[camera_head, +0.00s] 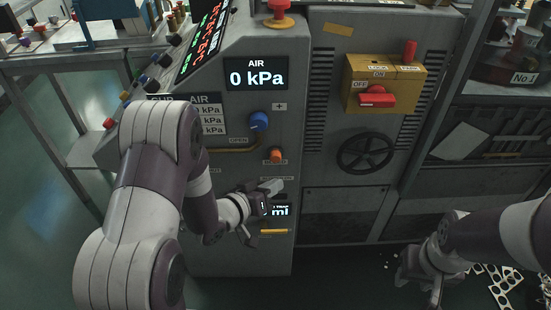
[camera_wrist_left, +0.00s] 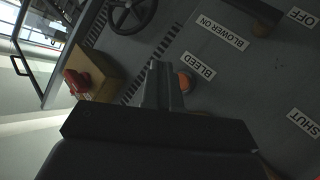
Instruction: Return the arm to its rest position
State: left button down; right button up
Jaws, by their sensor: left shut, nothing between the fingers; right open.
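My left arm reaches in from the left in the head view.
The panel carries an air display (camera_head: 257,78) reading 0 kPa, a blue knob (camera_head: 259,121) and a red button (camera_head: 279,8). A yellow switch box (camera_head: 356,86) with a red handle and a black handwheel (camera_head: 365,153) are to the right. Perforated scrap sheets (camera_head: 500,285) lie at the lower right.

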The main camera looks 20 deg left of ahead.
dwell(0.5)
pick_arm(q)
jog(key=s+a+f+g+y+p, duration=0.2)
jog(key=s+a+f+g+y, duration=0.3)
jog(key=s+a+f+g, duration=0.15)
jog(key=s+d+r+g+p, duration=0.1)
jog(key=s+r+p, duration=0.4)
jog(key=r, duration=0.5)
jog(key=s+d+r+g+y+p, duration=0.1)
jog(key=s+r+g+p, duration=0.3)
jog(key=r, duration=0.6)
jog(key=shift+s+d+r+y+p, duration=0.2)
jog(key=shift+s+d+y+p, duration=0.1)
jog(key=shift+s+p, duration=0.25)
jog(key=shift+s, duration=0.1)
dwell(2.5)
